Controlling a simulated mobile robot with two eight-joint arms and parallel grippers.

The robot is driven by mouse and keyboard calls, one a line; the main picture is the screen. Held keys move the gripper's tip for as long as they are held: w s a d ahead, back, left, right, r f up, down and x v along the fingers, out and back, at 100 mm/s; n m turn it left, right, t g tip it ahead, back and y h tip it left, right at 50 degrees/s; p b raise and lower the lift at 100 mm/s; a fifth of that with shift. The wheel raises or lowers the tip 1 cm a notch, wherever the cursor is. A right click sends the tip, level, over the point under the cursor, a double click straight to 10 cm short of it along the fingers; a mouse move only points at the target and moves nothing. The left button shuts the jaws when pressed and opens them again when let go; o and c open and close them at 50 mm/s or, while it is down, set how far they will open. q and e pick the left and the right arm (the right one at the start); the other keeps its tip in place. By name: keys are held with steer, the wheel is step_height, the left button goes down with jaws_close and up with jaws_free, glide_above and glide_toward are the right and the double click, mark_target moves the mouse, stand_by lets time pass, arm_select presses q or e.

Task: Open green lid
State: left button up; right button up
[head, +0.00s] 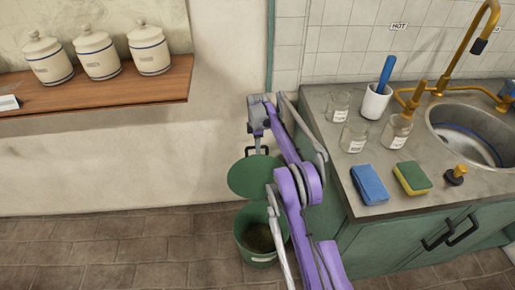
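The green bin (246,240) stands on the floor left of the sink cabinet, and its inside shows from above. The round green lid (248,180) is up off the bin's mouth, above and behind it; I cannot tell whether it is hinged to the bin. The lid has a dark handle at its far edge. My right gripper (260,148) is at this handle and appears shut on it, though the fingertips are small and partly hidden. My purple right arm covers the lid's right side and part of the bin's rim. My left gripper is out of view.
The grey counter (405,201) over the green cabinet (395,245) stands close on the right. It holds jars, a blue sponge (369,184), a yellow-green sponge (411,178) and a sink (440,120). A wooden shelf (150,90) with canisters is on the left. The floor left of the bin is clear.

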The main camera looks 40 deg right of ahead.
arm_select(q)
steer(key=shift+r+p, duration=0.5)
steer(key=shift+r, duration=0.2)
arm_select(e)
step_height(320, 180, up, 8)
steer(key=shift+s, duration=0.2)
steer(key=shift+a, duration=0.15)
